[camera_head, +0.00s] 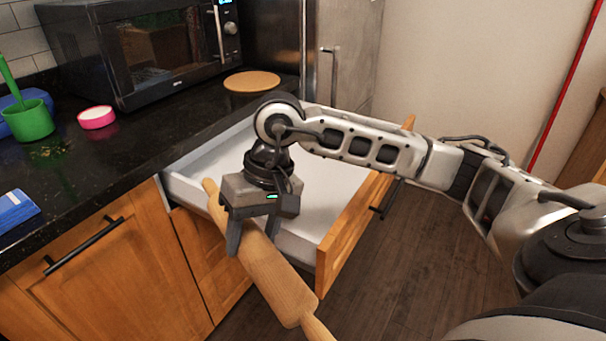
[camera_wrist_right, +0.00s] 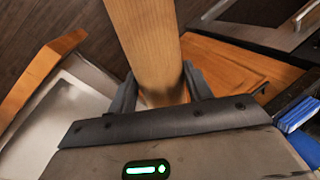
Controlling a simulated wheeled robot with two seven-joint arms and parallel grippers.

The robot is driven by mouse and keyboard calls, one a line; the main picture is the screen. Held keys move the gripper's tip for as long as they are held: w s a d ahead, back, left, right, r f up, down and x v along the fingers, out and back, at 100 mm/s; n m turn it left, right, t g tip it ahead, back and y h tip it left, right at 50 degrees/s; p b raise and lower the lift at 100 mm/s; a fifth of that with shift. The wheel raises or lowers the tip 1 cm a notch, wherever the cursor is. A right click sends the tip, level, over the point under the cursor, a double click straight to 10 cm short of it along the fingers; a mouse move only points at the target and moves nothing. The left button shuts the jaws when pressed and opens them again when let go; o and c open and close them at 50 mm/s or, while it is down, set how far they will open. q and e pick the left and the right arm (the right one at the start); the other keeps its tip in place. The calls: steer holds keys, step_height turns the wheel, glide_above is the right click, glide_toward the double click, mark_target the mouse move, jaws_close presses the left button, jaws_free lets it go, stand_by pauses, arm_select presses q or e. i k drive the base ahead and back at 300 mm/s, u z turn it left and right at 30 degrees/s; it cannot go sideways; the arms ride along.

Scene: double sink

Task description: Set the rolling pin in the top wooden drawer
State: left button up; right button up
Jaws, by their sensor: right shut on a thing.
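The wooden rolling pin (camera_head: 268,272) is held in my right gripper (camera_head: 247,238), whose fingers are shut around its body. The pin slants from the upper left to the lower right, over the near side wall of the open drawer. In the right wrist view the pin (camera_wrist_right: 152,45) runs up between the fingers (camera_wrist_right: 158,92). The top wooden drawer (camera_head: 346,238) is pulled out, with a white inside (camera_head: 325,160); the part of it that shows is empty. The drawer front (camera_wrist_right: 35,75) also shows in the right wrist view. My left gripper is not in view.
A black counter (camera_head: 75,185) holds a microwave (camera_head: 150,50), a green cup (camera_head: 30,120), a pink-and-white round item (camera_head: 97,117), a round wooden board (camera_head: 252,81) and a blue item (camera_head: 14,208). A closed cabinet door (camera_head: 110,280) is below the counter. The wooden floor at right is clear.

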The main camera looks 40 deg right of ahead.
mark_target(293, 169)
steer(key=u, duration=0.9)
steer(key=k, duration=1.6)
steer(key=z, duration=0.9)
steer(key=i, duration=2)
